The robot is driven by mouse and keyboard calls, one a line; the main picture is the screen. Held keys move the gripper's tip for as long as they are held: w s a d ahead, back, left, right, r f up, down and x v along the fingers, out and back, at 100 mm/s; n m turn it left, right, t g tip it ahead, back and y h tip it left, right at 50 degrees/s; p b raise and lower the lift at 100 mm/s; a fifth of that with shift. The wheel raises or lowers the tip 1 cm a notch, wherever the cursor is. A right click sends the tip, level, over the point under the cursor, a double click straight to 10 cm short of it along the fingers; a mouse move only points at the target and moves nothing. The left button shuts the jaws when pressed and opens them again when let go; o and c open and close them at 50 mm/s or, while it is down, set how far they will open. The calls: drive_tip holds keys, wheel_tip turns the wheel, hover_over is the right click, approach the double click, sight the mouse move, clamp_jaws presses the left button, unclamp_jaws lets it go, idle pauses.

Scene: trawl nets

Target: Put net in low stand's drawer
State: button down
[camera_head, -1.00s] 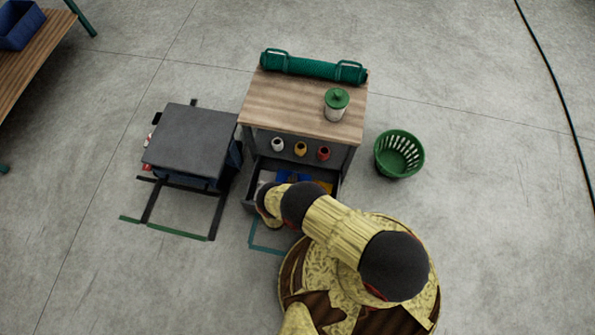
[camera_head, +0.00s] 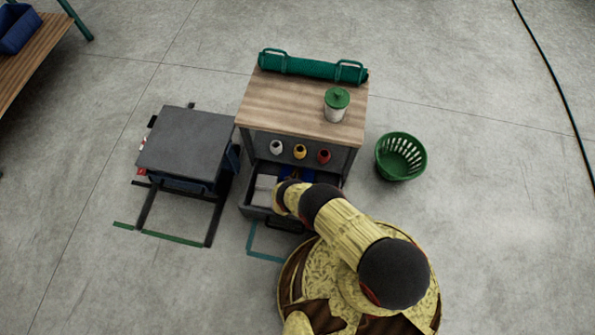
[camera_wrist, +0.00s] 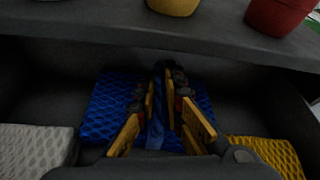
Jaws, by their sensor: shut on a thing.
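The low stand (camera_head: 290,104) has a wooden top, and its drawer (camera_head: 258,211) is pulled open at the front. In the wrist view the drawer holds a pale grey net (camera_wrist: 35,147) at left, a blue net (camera_wrist: 105,105) in the middle and a yellow net (camera_wrist: 270,153) at right. My gripper (camera_wrist: 164,88) is down inside the drawer, over the blue net. It is shut on a raised fold of blue netting between its fingers. In the head view my arm hides the gripper and the drawer's right part; the grey net (camera_head: 264,188) shows at left.
A white jar with a green lid (camera_head: 336,104) and a green roll (camera_head: 312,66) are on the stand's top. White, yellow and red pots (camera_head: 300,151) sit on the shelf above the drawer. A dark cart (camera_head: 187,142) stands at left, a green basket (camera_head: 401,156) at right.

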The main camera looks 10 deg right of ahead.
drive_tip(key=c, duration=1.9)
unclamp_jaws()
drive_tip(key=shift+r, duration=0.1)
drive_tip(key=p+v, duration=0.4)
drive_tip(key=v, duration=0.8)
